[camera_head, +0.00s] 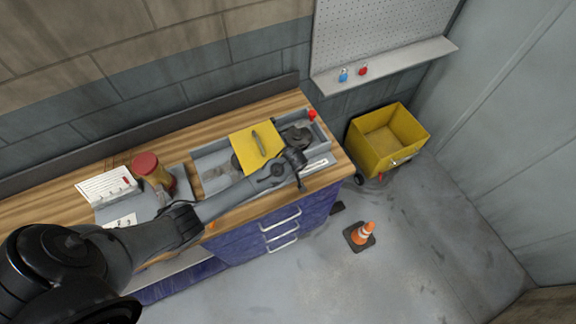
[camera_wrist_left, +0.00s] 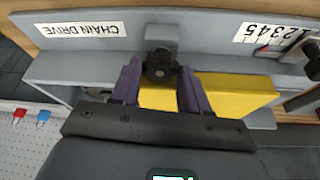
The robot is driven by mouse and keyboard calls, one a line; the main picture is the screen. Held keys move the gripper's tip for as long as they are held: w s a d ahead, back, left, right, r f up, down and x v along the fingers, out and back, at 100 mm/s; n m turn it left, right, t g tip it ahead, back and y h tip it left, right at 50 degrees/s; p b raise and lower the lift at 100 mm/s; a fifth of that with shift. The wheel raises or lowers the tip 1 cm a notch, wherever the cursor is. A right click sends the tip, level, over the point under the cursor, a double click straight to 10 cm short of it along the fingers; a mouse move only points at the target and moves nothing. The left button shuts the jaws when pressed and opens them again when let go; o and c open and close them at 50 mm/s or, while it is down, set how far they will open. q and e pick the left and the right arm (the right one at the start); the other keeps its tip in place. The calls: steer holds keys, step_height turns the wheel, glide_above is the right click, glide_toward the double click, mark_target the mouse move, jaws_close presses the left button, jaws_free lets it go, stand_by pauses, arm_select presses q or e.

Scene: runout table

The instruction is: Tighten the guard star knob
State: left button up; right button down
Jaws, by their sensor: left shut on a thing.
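The black star knob (camera_wrist_left: 160,66) sits at a grey bracket on the unit's wall, in the left wrist view. My left gripper (camera_wrist_left: 160,76) has its two purple fingers on either side of the knob and is shut on it. The yellow guard (camera_wrist_left: 238,94) lies just beside and behind the fingers. In the head view the yellow guard (camera_head: 249,153) sits over the grey trough, with a dark slot-like mark on top. My left arm reaches in from the lower left, and its hand hides the knob there. My right gripper is not in view.
The grey trough (camera_head: 205,150) stands on a wooden bench with blue drawers. A red button (camera_head: 312,114) is at its far right corner. A red-lidded jar (camera_head: 146,165) stands left. A yellow bin (camera_head: 413,133) and an orange cone (camera_head: 362,233) are on the floor.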

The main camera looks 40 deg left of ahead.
arm_select(q)
steer(key=o, duration=1.1)
steer(key=shift+c, duration=0.2)
steer(key=shift+r, duration=0.1)
steer(key=v, duration=1)
steer(key=shift+r+b, duration=0.3)
steer(key=shift+s+d, duration=0.1)
steer(key=shift+d, duration=0.05)
